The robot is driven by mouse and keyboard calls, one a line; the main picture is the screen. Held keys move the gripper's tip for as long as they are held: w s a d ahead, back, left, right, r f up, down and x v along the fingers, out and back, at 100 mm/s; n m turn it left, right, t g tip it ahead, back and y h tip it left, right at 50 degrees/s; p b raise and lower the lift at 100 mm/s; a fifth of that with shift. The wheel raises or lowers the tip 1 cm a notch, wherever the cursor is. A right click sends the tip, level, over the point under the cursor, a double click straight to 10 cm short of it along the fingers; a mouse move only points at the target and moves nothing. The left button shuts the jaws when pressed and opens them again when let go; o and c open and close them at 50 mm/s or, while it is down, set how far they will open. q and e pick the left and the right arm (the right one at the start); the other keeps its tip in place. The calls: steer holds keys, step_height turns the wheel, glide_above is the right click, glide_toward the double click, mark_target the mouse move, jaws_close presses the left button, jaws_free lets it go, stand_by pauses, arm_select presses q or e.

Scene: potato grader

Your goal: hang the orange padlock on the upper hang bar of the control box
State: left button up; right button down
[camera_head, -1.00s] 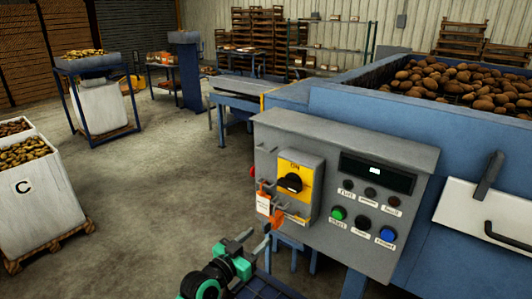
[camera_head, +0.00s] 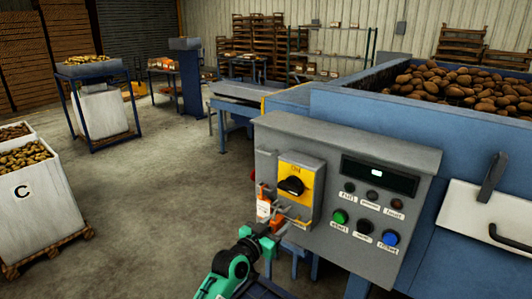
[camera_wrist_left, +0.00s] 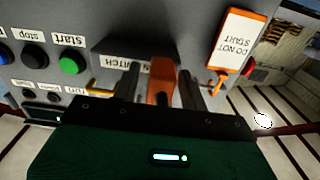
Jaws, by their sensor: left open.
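The orange padlock (camera_head: 277,224) is at the lower left of the grey control box (camera_head: 362,226), below the yellow switch plate (camera_head: 313,180). My left gripper (camera_head: 273,230) is at it. In the left wrist view, the padlock (camera_wrist_left: 160,80) stands between the two open dark fingers, with a small gap visible to each side. Its shackle and what it hangs on are hidden. A white "DO NOT START" tag with an orange edge (camera_head: 263,207) hangs just left of the padlock, and this tag (camera_wrist_left: 238,40) is clear of the fingers in the wrist view. Thin bars near the tag are too small to tell apart.
A black rotary knob (camera_head: 291,186) sticks out above the padlock. The green (camera_head: 340,216) and blue (camera_head: 390,238) buttons are to the right. A blue hopper of potatoes (camera_head: 460,85) stands behind the box. The floor to the left is open, with a white crate (camera_head: 45,205) beyond.

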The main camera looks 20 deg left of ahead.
arm_select(q)
steer(key=c, duration=0.9)
steer(key=shift+r, duration=0.1)
steer(key=shift+r, duration=0.1)
steer(key=shift+r+p, duration=0.95)
steer(key=shift+p, duration=0.05)
steer(key=shift+p+v, duration=0.85)
steer(key=shift+v, duration=2.05)
steer(key=shift+p+v, duration=0.3)
steer(key=shift+v, duration=1.35)
